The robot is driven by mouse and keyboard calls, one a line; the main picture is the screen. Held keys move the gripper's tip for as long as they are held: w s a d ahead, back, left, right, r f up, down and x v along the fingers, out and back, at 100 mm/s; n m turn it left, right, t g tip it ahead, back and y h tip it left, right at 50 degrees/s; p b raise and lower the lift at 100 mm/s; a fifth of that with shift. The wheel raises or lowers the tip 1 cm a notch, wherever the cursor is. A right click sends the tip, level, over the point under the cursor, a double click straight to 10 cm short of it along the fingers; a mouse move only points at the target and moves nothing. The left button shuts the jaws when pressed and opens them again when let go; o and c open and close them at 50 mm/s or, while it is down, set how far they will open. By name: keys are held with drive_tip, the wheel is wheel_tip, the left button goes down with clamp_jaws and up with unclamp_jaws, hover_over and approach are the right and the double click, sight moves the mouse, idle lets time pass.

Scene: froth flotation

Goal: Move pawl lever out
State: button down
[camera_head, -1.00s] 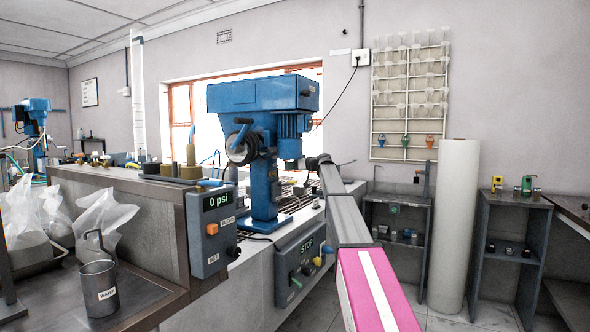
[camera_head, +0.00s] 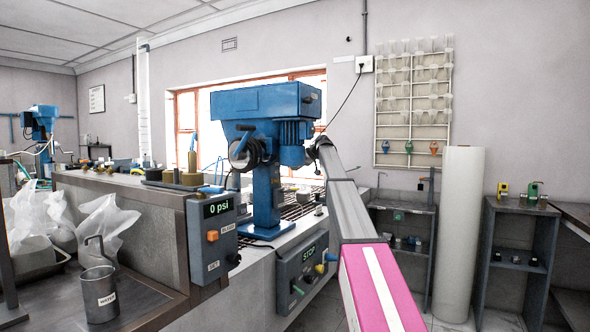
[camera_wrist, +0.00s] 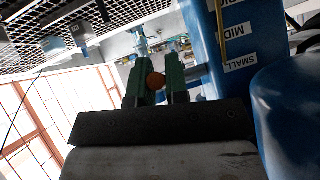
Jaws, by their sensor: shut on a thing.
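The blue flotation machine (camera_head: 268,104) stands on the bench, with a dark round wheel and a blue crank handle on its left side. My arm reaches to the machine's right side, and my gripper is hidden behind it in the head view. In the wrist view, the green fingers of my gripper (camera_wrist: 157,82) are shut on a small round orange-brown knob (camera_wrist: 156,81), which I take as the end of the pawl lever. The rest of the lever is hidden. The machine's blue column with labels MIDI and SMALL (camera_wrist: 235,50) is close on the right.
A control box marked STOP (camera_head: 301,277) is on the bench front below the machine. A box reading 0 psi (camera_head: 212,238) is to its left. A white roll (camera_head: 458,232) and grey shelves (camera_head: 402,235) stand right of my arm. Some floor shows between.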

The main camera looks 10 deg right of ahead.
idle(0.3)
drive_tip(key=c, duration=1.1)
unclamp_jaws()
drive_tip(key=shift+c, duration=0.2)
drive_tip(key=v, duration=1.1)
drive_tip(key=shift+a, duration=0.1)
drive_tip(key=shift+c, duration=0.3)
